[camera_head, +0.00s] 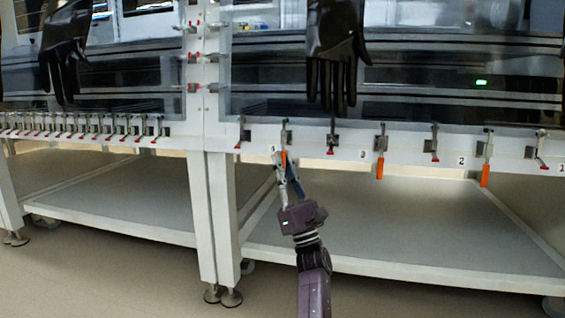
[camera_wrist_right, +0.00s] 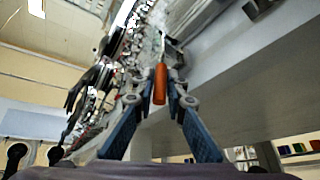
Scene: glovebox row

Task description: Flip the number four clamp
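Small metal toggle clamps line the white rail of the right glovebox in the head view. The clamp at the number plate that I take for four (camera_head: 285,136) has an orange handle hanging down; the digit is too small to read surely. My right gripper (camera_head: 283,166) is raised at this handle from below. In the right wrist view the orange handle (camera_wrist_right: 160,84) sits between the two fingertips (camera_wrist_right: 160,78). The fingers look open around it, with narrow gaps on both sides. My left gripper is in neither view.
Other clamps with orange handles down hang near plate three (camera_head: 380,168) and right of plate two (camera_head: 485,175). Red-tipped clamps (camera_head: 435,145) stand between them. A black glove (camera_head: 338,50) hangs above. A grey lower shelf (camera_head: 390,215) lies under the rail.

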